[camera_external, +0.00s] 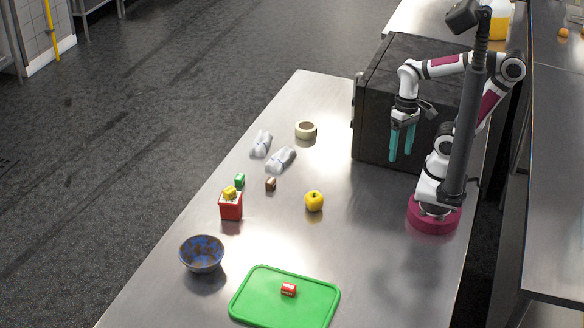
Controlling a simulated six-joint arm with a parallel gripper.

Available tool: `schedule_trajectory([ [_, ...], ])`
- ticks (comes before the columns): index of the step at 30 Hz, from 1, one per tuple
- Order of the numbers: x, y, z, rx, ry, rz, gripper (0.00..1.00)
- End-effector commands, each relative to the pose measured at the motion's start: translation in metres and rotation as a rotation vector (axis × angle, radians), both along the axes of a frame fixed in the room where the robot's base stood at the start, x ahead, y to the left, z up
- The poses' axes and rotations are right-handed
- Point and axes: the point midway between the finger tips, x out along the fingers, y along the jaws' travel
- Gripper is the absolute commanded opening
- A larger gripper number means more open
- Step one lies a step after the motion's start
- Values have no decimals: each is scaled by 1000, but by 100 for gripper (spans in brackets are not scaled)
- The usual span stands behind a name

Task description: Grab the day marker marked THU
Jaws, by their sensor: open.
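Several small coloured blocks could be day markers, but I cannot read THU on any of them. A green block (239,180) and a brown block (271,184) lie on the steel table. A yellow block (229,192) sits on top of a red box (231,209). A red block with pale marks (289,289) lies on the green tray (262,314). My gripper (401,157) has teal fingers, is open and empty, and hangs above the table's right side, apart from all the blocks.
A large black case (375,125) stands behind my gripper. A yellow apple (314,201) lies mid-table, with a tape roll (305,130) and two whitish wrapped bundles (281,159) farther back. A blue bowl (202,254) stands front left. The table between apple and arm base is clear.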

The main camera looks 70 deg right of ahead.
Motion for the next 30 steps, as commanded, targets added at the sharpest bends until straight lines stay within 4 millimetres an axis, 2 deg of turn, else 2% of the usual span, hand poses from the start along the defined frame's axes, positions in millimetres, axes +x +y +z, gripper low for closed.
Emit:
schedule_trajectory([
  [1,0,0,0,0,0,0,75],
  [2,0,0,0,0,0,0,80],
  [8,0,0,0,0,0,0,80],
  [11,15,-1,-5,-9,-27,17,80],
  [14,73,-2,-27,-40,-141,68,80],
  [15,106,-2,-40,-57,-212,91,80],
  [18,188,2,-76,-108,-416,127,80],
  [21,255,5,-114,-177,-623,158,80],
  [24,298,8,-147,-260,-814,205,80],
  [25,306,10,-155,-283,-864,224,80],
  [27,318,13,-171,-331,-963,267,80],
  [30,323,18,-183,-375,-1056,322,80],
])
